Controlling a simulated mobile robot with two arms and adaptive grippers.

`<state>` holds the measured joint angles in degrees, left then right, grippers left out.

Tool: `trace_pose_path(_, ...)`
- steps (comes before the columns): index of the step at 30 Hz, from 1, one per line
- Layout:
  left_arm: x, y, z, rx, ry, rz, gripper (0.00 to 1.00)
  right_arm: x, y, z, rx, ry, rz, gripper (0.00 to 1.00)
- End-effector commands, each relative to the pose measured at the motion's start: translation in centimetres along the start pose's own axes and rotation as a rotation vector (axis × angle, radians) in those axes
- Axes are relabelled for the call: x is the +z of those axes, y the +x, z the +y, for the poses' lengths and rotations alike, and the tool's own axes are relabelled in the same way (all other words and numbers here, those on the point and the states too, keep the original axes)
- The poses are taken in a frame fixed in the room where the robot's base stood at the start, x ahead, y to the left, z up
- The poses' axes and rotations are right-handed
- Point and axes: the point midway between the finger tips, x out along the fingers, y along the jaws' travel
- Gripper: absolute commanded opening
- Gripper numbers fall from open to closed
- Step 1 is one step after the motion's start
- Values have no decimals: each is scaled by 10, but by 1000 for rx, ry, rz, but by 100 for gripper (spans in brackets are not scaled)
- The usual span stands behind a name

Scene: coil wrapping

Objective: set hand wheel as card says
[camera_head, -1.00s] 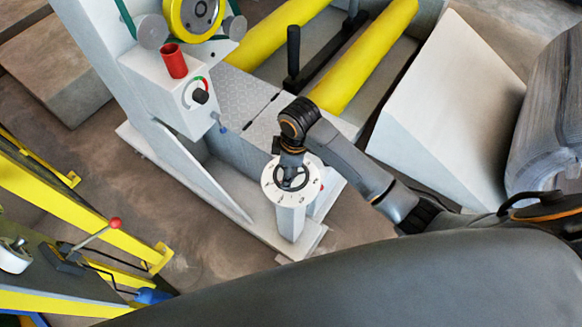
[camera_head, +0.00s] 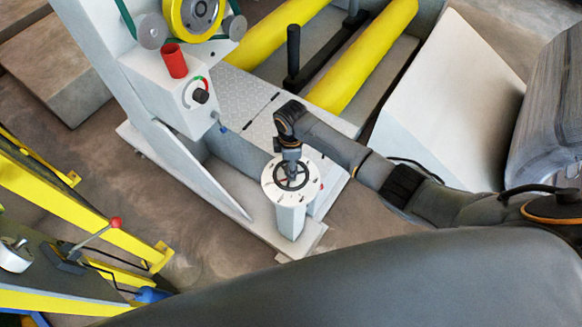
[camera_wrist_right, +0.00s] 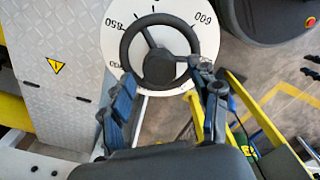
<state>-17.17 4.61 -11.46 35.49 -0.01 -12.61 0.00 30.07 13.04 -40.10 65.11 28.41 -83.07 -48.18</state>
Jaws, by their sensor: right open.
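The hand wheel (camera_head: 300,172) is a black ring with spokes over a white dial (camera_head: 312,192) on a short grey post (camera_head: 291,222). In the right wrist view the wheel (camera_wrist_right: 126,48) lies ahead of my fingers, and printed numbers and tick marks show on the dial (camera_wrist_right: 113,40); I cannot read them surely. My right gripper (camera_head: 290,176) is over the wheel in the head view. In the right wrist view it (camera_wrist_right: 162,98) is open, its right fingertip close to the wheel's lower right rim; contact is unclear. No card is recognisable. My left gripper is out of view.
Behind the post stands a grey machine with a red cup (camera_head: 173,60), a black knob (camera_head: 200,96) and yellow rollers (camera_head: 272,42). A white wedge (camera_head: 440,105) is on the right. A yellow frame (camera_head: 70,205) with a red-tipped lever (camera_head: 115,223) is at left.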

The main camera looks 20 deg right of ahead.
Motion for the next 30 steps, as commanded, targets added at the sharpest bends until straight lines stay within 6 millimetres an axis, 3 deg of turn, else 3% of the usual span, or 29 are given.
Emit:
trace_pose_path(6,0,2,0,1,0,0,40,0,23,0,-1,-1,0,62)
trace_pose_path(17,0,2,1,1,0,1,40,0,28,0,1,-1,0,62)
trace_pose_path(25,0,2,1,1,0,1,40,0,28,0,1,0,0,9)
trace_pose_path(30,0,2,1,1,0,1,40,0,28,0,0,4,0,7)
